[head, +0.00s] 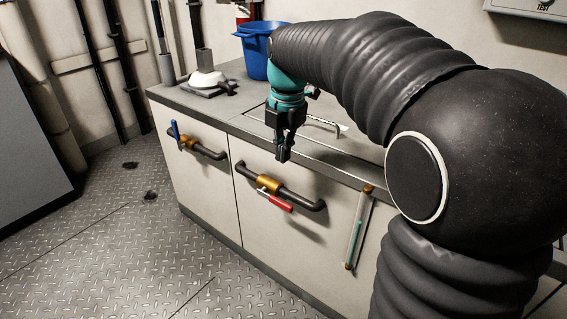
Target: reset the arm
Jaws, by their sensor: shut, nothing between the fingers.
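My gripper (283,158) is black and hangs from a teal wrist at the end of my black ribbed arm. It points down in front of the counter's front edge, apart from anything. Its fingers are together and hold nothing. Below it on the cabinet front is a dark pipe with a brass valve (268,184) and a red lever (279,203). My arm fills the right side of the head view and hides part of the counter.
The grey counter (210,109) carries a blue bucket (256,52) and a white round fitting (206,79). A second valve with a blue lever (176,133) is at left. A sight glass (357,232) is at right. The metal floor (130,235) is clear.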

